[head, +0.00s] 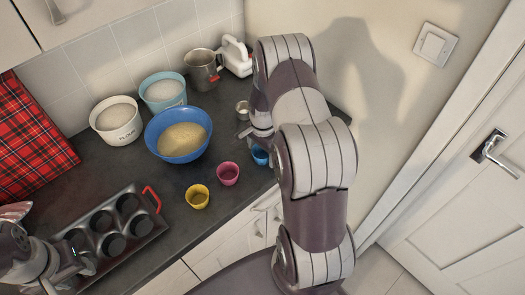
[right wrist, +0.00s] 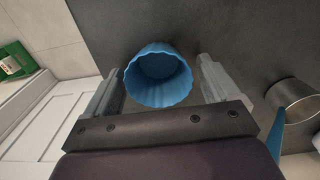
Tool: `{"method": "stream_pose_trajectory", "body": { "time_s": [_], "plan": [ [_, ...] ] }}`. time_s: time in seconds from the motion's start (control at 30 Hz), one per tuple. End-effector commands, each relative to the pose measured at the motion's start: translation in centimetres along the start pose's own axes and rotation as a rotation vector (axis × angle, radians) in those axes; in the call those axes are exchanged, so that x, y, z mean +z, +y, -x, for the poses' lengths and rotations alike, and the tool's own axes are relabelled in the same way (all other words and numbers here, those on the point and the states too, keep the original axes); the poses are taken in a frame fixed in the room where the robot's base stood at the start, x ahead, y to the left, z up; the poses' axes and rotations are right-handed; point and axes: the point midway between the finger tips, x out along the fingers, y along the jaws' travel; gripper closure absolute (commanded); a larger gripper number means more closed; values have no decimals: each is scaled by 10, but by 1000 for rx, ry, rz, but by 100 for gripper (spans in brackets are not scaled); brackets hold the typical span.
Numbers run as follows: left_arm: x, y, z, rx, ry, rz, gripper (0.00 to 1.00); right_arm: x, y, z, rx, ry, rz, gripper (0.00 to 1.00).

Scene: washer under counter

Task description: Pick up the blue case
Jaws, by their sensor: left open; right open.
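The blue case (head: 260,155) is a small fluted cup on the dark counter, partly hidden by my right arm in the head view. In the right wrist view the blue case (right wrist: 158,80) shows its open mouth and lies between the lines of the two fingers. My right gripper (right wrist: 161,68) is open, with one finger on each side of the case and visible gaps; I cannot tell how deep the fingers reach. My left gripper (head: 82,265) is open and empty near the muffin tin at the lower left.
A pink case (head: 228,174) and a yellow case (head: 198,197) stand left of the blue one. A blue bowl (head: 160,152) stands behind them. A small metal cup (right wrist: 292,100) is near my right gripper. The muffin tin (head: 152,228) lies at the left.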

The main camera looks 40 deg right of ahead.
Motion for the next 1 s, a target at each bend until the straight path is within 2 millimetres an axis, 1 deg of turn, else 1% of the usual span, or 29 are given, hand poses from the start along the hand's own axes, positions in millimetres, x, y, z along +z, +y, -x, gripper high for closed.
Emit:
{"method": "stream_pose_trajectory", "body": {
  "time_s": [0.1, 0.27, 0.3, 0.37, 0.4, 0.43, 0.83, 0.93, 1.0],
  "plan": [
    [0, 0, 1, 0, -1, 0, 57, 0, 0, -7, 0, 0, 0, 11],
    [0, 0, 1, 0, -1, 0, 57, 0, 0, -7, 0, 0, 0, 11],
    [0, 0, 1, 0, -1, 0, 57, 0, 0, -7, 0, 0, 0, 24],
    [0, 0, 1, 0, -1, 0, 57, 0, 0, -7, 0, 0, 0, 44],
    [0, 0, 1, 0, -1, 0, 57, 0, 0, -7, 0, 0, 1, 57],
    [0, 0, 1, 0, -1, 0, 57, 0, 0, -7, 0, 0, 1, 64],
    [0, 0, -1, 0, -1, 0, 57, 0, 0, -4, -1, 1, 1, 64],
    [1, 0, -4, 0, -1, 0, 57, -1, -1, 3, -4, 2, 1, 64],
    [1, 0, -8, 0, -1, 0, 57, 0, 0, 12, -3, 2, 1, 64]
  ]
}}
